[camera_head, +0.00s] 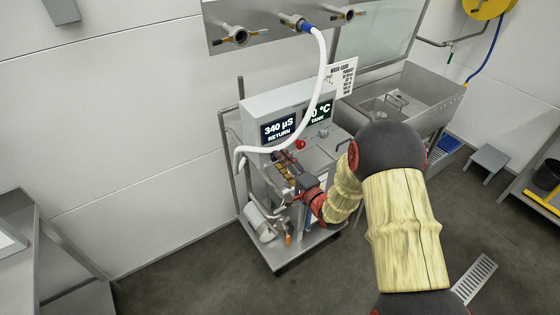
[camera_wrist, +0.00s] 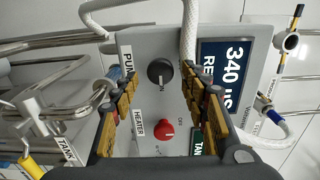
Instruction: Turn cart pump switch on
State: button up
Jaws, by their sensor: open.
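The cart (camera_head: 272,100) stands against the wall in the head view, with a grey control box and lit displays. In the wrist view, a black rotary knob (camera_wrist: 160,73) sits on the grey panel, close to the PUMP label (camera_wrist: 127,65). A red knob (camera_wrist: 165,133) sits below it, near the HEATER label (camera_wrist: 137,122). In the head view my gripper (camera_head: 284,167) is in front of the control box.
A white hose (camera_head: 320,70) hangs from the wall valves (camera_head: 238,36) to the cart and crosses the display. The display (camera_wrist: 228,62) lies right of the fingers in the wrist view. A steel sink (camera_head: 435,95) stands right of the cart. A bench (camera_head: 75,270) is at left.

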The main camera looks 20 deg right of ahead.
jog(key=v, duration=1.1)
jog(key=shift+w, duration=0.1)
